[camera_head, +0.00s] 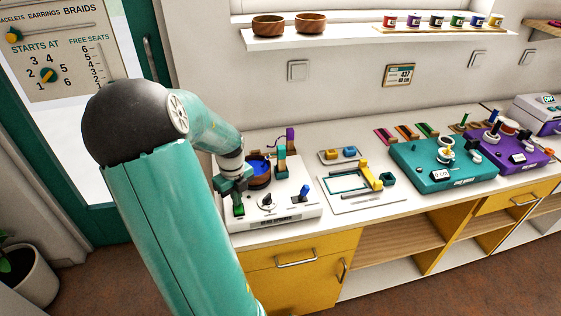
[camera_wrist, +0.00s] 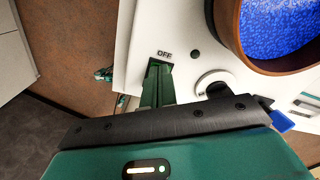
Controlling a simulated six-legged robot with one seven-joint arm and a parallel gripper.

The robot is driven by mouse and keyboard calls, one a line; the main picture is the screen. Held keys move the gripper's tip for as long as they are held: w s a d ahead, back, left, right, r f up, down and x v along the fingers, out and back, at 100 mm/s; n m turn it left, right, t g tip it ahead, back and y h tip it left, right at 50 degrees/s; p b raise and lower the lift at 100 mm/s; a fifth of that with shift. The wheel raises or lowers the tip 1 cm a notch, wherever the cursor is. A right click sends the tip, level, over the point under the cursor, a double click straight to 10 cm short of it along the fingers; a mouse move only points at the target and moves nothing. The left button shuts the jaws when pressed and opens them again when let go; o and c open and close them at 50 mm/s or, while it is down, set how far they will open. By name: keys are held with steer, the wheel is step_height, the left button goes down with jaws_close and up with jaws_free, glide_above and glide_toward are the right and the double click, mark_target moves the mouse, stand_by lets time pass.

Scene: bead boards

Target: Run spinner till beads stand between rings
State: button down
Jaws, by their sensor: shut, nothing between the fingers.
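The white bead spinner (camera_head: 290,211) stands at the left end of the counter. Its brown bowl (camera_head: 259,182) holds blue beads, shown close up in the wrist view (camera_wrist: 285,28). The bowl's rings cannot be made out. My gripper (camera_head: 238,208) is shut and empty, pointing down at the spinner's left front. In the wrist view its fingers (camera_wrist: 157,80) cover most of a dark switch slot below the OFF label (camera_wrist: 164,54); touch cannot be told. A small green dot (camera_wrist: 195,54) and a round knob (camera_wrist: 214,84) lie right of the fingers.
A blue-topped lever (camera_head: 304,192) stands at the spinner's right front. A purple-topped post (camera_head: 290,139) rises behind the bowl. A white board with a yellow slider (camera_head: 371,172), a teal machine (camera_head: 440,172) and a purple machine (camera_head: 515,150) stand to the right.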

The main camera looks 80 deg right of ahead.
steer(key=shift+r, duration=2.5)
steer(key=shift+s, duration=0.1)
